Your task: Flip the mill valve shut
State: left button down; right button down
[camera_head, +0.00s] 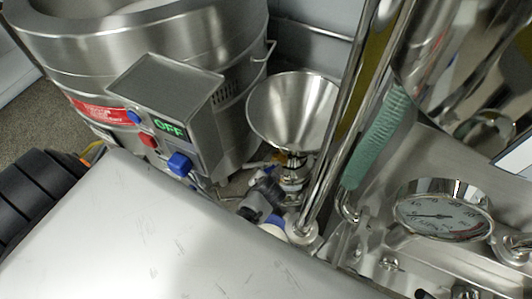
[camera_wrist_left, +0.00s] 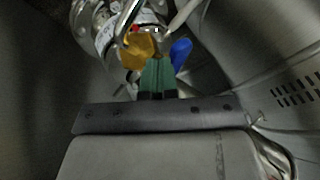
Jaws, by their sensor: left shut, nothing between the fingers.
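My left gripper (camera_wrist_left: 157,78) shows in the left wrist view with its green fingers together and nothing between them. Its tips are right by a yellow-orange part (camera_wrist_left: 138,50) and a blue lever-like part (camera_wrist_left: 181,52); contact cannot be told. Which of these is the mill valve's handle is not clear. Steel fittings (camera_wrist_left: 97,32) lie beyond the fingertips. In the head view, the mill's steel funnel (camera_head: 292,108) stands above small fittings (camera_head: 292,180). The valve is not clearly visible there. My right gripper is not in view.
A control box (camera_head: 172,105) with a green OFF display and a blue knob (camera_head: 180,163) stands left of the funnel, before a large steel vessel (camera_head: 150,50). Steel pipes, a green hose (camera_head: 375,140) and a round gauge (camera_head: 443,209) crowd the right side.

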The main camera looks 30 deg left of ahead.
pick_arm(q)
jog(key=shift+a+r+m+t+h+p, duration=0.2)
jog(key=shift+a+m+h+p, duration=0.15)
jog(key=shift+a+m+p, duration=0.5)
jog(key=shift+a+r+m+t+h+p, duration=0.15)
jog(key=shift+a+m+h+p, duration=0.35)
jog(key=shift+p, duration=0.6)
jog(key=shift+w+a+f+m+t+h+p, duration=0.15)
jog(key=shift+a+f+m+t+h+p, duration=0.2)
jog(key=shift+m, duration=0.3)
jog(key=shift+w+a+p, duration=0.2)
jog(key=shift+a+p, duration=0.15)
jog(key=shift+a, duration=0.1)
